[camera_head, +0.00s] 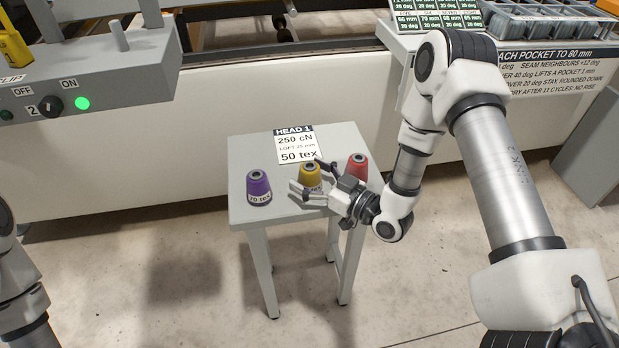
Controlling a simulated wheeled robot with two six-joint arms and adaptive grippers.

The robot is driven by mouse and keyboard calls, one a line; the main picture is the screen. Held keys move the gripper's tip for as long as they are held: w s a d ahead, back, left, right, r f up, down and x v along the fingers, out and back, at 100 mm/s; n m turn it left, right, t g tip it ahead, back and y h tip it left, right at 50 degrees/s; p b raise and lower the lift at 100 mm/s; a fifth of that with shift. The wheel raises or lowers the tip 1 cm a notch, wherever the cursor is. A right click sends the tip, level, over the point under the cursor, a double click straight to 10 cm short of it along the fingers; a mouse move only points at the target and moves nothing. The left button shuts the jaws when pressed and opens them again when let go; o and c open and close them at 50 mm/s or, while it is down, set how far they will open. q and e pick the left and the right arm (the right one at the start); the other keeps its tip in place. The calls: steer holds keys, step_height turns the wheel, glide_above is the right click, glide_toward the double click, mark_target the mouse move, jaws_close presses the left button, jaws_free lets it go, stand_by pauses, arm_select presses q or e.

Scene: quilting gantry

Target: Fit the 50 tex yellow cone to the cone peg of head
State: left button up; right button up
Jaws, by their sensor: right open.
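The yellow cone (309,172) stands upright on a small grey table, between a purple cone (259,186) and a red cone (357,166). Its label is mostly covered by my right gripper (309,179). That gripper is open, with one finger in front of the yellow cone and the other at its upper right. I cannot tell whether either finger touches it. A bare grey peg (119,36) stands on the machine head (110,75) at upper left. My left arm shows at the left edge, but its gripper is out of view.
The small table (240,212) has a card reading HEAD 1, 250 cN, 50 tex (297,145) at its back. The head has an OFF/ON knob (51,106) and a lit green lamp (82,103). A bin tray (550,28) is at upper right. Floor around the table is clear.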

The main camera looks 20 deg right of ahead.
steer(key=c, duration=1.3)
steer(key=shift+r, duration=0.1)
